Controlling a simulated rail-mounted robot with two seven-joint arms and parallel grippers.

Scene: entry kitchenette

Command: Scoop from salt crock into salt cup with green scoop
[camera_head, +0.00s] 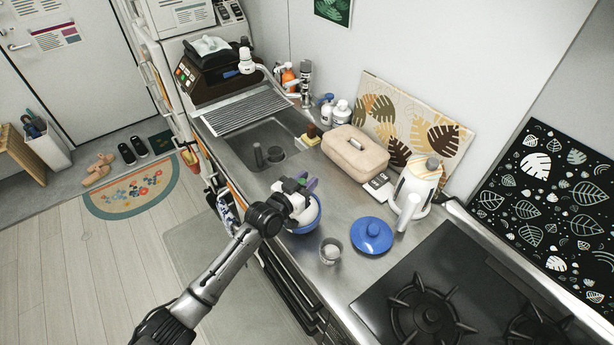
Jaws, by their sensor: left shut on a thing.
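The salt crock (308,228) is a blue round pot on the steel counter near its front edge, with a pale inside. My left gripper (301,187) is over the crock, covering part of its opening. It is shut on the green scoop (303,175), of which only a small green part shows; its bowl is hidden. I cannot tell whether the scoop holds salt. The salt cup (331,251), a small greyish cup with something whitish inside, stands apart from the crock, nearer the stove. My right gripper is out of view.
A blue lid (372,236) lies right of the cup. The sink (262,139) is to the left at the back, and the black stove (440,290) is at the right. Some counter around the cup is clear.

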